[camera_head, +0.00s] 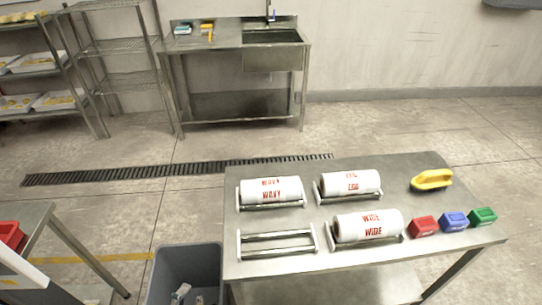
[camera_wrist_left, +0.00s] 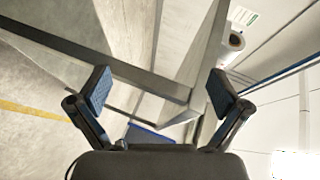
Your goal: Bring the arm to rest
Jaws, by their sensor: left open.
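My left gripper (camera_wrist_left: 160,90) shows only in the left wrist view. Its two fingers with blue pads stand wide apart, and nothing is between the pads. Beyond them are grey metal edges, a pale floor and a blue-edged object (camera_wrist_left: 150,132) that I cannot identify. Neither of my grippers appears in the head view, and my right gripper is in no view.
A steel table (camera_head: 285,268) bears white rolls marked WAVY (camera_head: 270,190), EGG (camera_head: 350,183) and WIDE (camera_head: 367,226), an empty holder (camera_head: 277,243), a yellow tool (camera_head: 431,180) and red, blue and green boxes (camera_head: 453,222). A grey bin (camera_head: 188,262) stands left of it.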

